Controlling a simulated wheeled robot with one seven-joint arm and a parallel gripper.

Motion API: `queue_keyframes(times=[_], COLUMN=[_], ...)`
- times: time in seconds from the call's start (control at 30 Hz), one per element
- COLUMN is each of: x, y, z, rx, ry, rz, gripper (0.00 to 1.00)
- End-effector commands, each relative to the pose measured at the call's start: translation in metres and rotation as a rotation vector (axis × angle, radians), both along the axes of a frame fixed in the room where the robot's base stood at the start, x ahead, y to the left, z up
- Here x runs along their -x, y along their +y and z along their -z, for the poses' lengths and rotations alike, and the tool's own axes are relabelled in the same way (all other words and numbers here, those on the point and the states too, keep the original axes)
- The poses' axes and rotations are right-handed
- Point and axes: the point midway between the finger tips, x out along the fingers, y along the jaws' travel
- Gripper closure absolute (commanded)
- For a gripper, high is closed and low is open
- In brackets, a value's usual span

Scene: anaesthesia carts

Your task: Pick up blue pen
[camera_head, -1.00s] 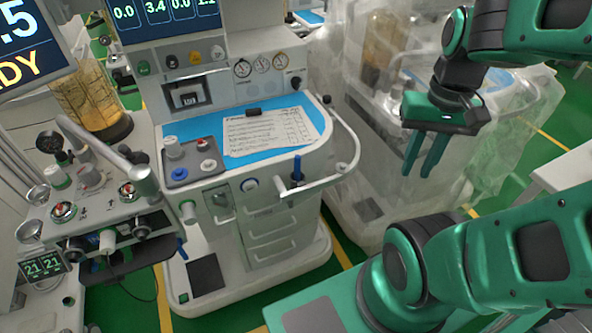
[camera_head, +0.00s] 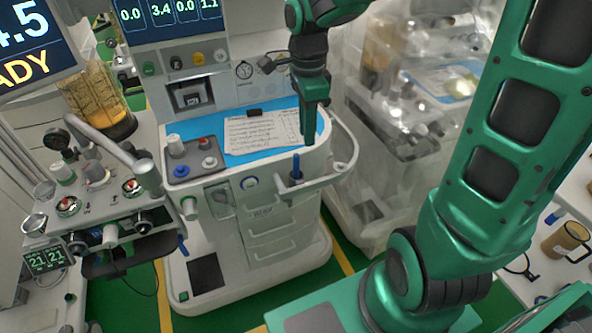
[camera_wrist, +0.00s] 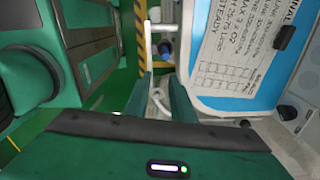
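The blue pen (camera_head: 296,165) stands upright at the right front corner of the anaesthesia cart, beside the curved white rail. In the wrist view a small blue round shape (camera_wrist: 165,47), probably the pen seen from above, lies just beyond the fingertips. My gripper (camera_head: 308,141) points down over the cart's right front edge, slightly above and to the right of the pen. In the wrist view my gripper (camera_wrist: 160,80) has its two green fingers apart, with nothing held between them. The pen's lower part is hidden in its holder.
The cart top carries a blue mat (camera_head: 204,125) with a paper sheet (camera_head: 255,135) and a black clip (camera_head: 254,112). The curved white rail (camera_head: 345,180) juts out around the pen. A plastic-covered cart (camera_head: 385,150) stands close on the right.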

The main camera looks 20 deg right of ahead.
Motion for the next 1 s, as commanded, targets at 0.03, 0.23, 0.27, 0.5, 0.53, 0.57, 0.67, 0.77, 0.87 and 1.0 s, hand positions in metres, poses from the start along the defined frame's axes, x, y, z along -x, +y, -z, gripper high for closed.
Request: queue_keyframes(times=[0.03, 0.23, 0.27, 0.5, 0.53, 0.57, 0.67, 0.77, 0.87, 1.0], x=[-0.005, -0.013, -0.013, -0.012, -0.013, -0.013, -0.013, -0.013, -0.013, -0.015], y=[0.008, 0.021, 0.021, 0.020, 0.020, 0.020, 0.020, 0.020, 0.020, 0.019], z=[0.002, 0.009, 0.012, 0.046, 0.050, 0.053, 0.059, 0.064, 0.075, 0.095], rx=[-0.008, -0.024, -0.024, -0.023, -0.023, -0.023, -0.023, -0.023, -0.023, -0.024], ry=[0.001, 0.002, 0.003, 0.004, 0.003, 0.002, 0.000, 0.002, 0.003, 0.003], rz=[0.032, 0.104, 0.107, 0.108, 0.108, 0.109, 0.108, 0.107, 0.107, 0.108], gripper=[0.78, 0.78, 0.78, 0.78, 0.78, 0.78, 0.78, 0.78, 0.78, 0.78])
